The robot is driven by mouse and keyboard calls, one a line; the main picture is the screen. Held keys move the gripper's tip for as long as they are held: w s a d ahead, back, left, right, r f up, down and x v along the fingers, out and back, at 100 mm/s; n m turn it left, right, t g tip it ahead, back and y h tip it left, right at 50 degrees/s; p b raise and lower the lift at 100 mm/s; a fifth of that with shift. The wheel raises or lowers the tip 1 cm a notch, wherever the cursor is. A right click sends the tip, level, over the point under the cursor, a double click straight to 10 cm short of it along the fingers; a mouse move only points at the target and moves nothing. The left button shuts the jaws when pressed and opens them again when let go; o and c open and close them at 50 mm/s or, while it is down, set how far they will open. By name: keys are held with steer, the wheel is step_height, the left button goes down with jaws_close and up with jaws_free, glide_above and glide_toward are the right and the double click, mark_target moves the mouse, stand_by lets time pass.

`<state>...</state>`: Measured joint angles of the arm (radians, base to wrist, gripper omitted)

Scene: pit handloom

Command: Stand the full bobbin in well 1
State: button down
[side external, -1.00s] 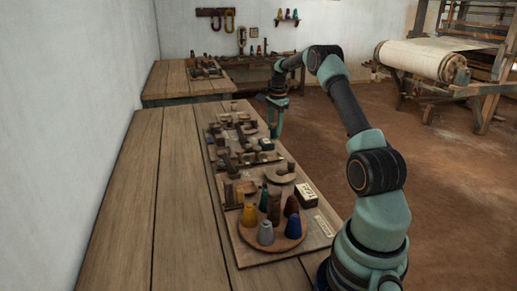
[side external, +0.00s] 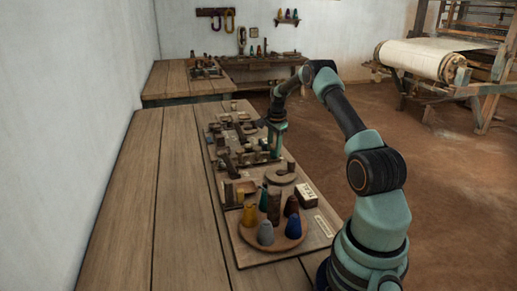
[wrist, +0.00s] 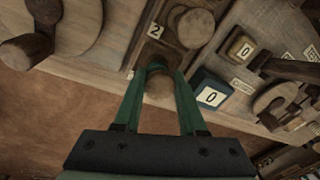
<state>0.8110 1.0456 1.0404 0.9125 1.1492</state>
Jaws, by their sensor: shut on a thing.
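My gripper (side external: 277,150) is low over the far right part of the long board (side external: 318,235). In the wrist view its two green fingers (wrist: 160,72) are shut on a round brown piece (wrist: 160,90). The piece is seen mostly end-on and partly hidden by the fingers; I cannot tell from its look whether it is the full bobbin. A tag for well 1 is not readable in either view.
A round tray (side external: 243,238) with several coloured cones stands at the near end of the board. The table's left side (side external: 170,200) is clear.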

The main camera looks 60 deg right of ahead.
steer(key=shift+f, duration=0.1)
steer(key=shift+c, duration=2.3)
jaws_free()
